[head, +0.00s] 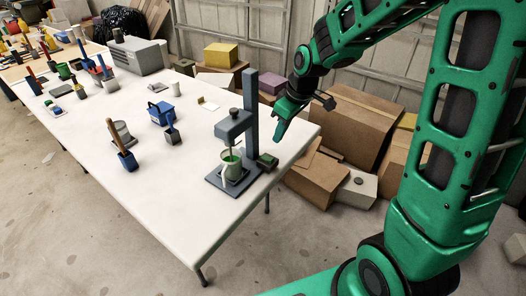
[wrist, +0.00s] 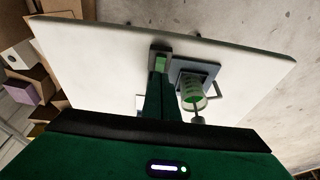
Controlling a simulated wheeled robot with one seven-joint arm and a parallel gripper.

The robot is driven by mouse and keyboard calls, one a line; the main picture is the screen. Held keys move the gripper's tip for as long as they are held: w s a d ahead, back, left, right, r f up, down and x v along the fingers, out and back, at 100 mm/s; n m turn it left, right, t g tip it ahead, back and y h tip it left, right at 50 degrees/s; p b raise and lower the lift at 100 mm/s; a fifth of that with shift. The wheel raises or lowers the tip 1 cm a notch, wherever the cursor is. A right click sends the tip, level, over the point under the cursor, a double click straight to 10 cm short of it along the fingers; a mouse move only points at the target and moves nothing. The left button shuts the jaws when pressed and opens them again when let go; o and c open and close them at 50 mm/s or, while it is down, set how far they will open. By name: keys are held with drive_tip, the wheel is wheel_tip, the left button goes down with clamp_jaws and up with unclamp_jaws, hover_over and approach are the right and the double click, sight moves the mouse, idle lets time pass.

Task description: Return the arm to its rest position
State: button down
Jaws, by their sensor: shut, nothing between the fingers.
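My gripper (head: 281,134) is at the end of my green arm, above the right edge of the white table, to the right of the grey stand's post. In the wrist view the gripper's fingers (wrist: 162,78) are together with nothing between them. They point down towards the table (wrist: 100,55). Most of my arm is folded across the right side of the head view, with the elbow above the frame.
A grey mixing stand (head: 250,125) stands at the table's near right, with a green-filled cup (head: 231,168) on its base. A small dark green block (head: 267,161) is beside the post. Brushes and tools cover the far left. Cardboard boxes (head: 345,128) are stacked behind the table.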

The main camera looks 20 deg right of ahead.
drive_tip(key=s+d+r+m+g+h, duration=0.1)
drive_tip(key=s+d+r+m, duration=0.15)
drive_tip(key=s+d, duration=0.3)
drive_tip(key=s+d+r+m+h, duration=0.1)
drive_tip(key=s+d+r+m, duration=0.15)
drive_tip(key=s+d, duration=0.35)
drive_tip(key=s+d+m+g, duration=0.1)
drive_tip(key=s+m, duration=0.3)
drive_tip(key=s, duration=0.5)
drive_tip(key=s+d+r+m+g, duration=0.1)
drive_tip(key=s+d+m, duration=0.2)
drive_tip(key=s, duration=0.6)
drive_tip(key=shift+s+m, duration=0.15)
drive_tip(key=shift+m, duration=0.65)
drive_tip(key=shift+w+f, duration=0.25)
drive_tip(key=shift+w, duration=0.4)
